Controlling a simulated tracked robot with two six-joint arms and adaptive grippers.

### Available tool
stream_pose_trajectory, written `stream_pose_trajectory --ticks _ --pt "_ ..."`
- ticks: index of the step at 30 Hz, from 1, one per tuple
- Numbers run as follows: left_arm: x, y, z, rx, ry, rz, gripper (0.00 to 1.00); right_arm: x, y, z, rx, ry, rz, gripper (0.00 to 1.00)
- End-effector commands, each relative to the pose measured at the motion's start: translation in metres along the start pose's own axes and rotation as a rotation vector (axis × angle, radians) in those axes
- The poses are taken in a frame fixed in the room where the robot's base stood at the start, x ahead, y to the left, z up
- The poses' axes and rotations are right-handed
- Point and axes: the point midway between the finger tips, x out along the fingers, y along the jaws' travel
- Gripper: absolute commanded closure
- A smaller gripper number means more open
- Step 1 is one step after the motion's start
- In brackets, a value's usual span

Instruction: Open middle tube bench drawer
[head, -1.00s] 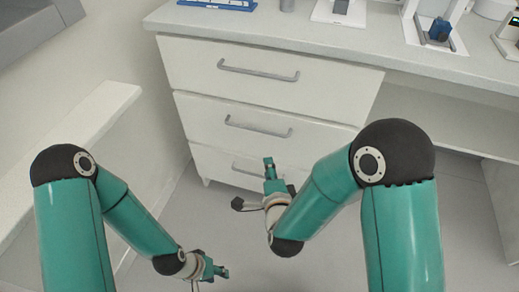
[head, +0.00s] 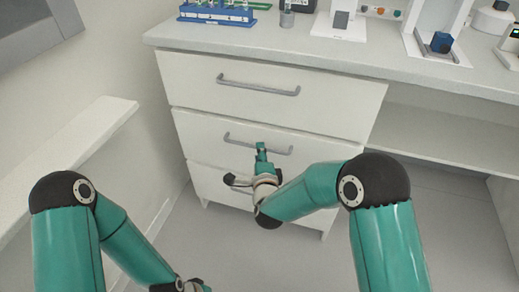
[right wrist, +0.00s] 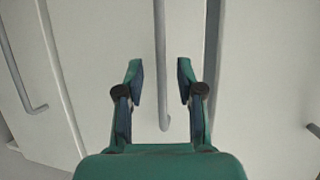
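The tube bench has three stacked white drawers, each front with a grey bar handle. The middle drawer (head: 325,143) is closed, and its handle (head: 240,141) runs across the front. My right gripper (head: 262,148) is at this handle, near its middle in the head view. In the right wrist view the gripper (right wrist: 160,75) is open, and the end of a handle (right wrist: 163,90) lies between its two fingers without visible contact. My left gripper (head: 198,287) is low at the bottom edge, mostly cut off, and its fingers cannot be made out.
The top drawer (head: 330,103) and bottom drawer (head: 222,187) are closed. The bench top (head: 260,48) carries a blue tube rack (head: 215,15) and several instruments. A white ledge (head: 70,150) stands at left. The floor in front is clear.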

Motion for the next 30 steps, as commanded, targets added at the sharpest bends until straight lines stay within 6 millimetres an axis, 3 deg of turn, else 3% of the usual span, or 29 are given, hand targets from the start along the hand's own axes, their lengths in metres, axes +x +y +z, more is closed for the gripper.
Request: stream_pose_trajectory --ticks 7,19,26,30 --pt "0.004 -0.001 0.000 0.000 0.000 0.000 0.60 0.030 0.001 0.000 0.000 0.001 0.000 0.63" --pt "0.004 -0.002 0.000 0.000 0.000 0.000 0.60 0.036 0.000 0.001 -0.001 -0.001 0.002 0.63" --pt "0.004 -0.002 0.000 0.000 0.000 0.000 0.60 0.036 0.001 0.001 -0.001 -0.002 0.002 1.00" --pt "0.004 -0.002 0.000 0.000 0.000 0.000 0.60 0.036 0.001 0.001 -0.001 -0.002 0.003 1.00"
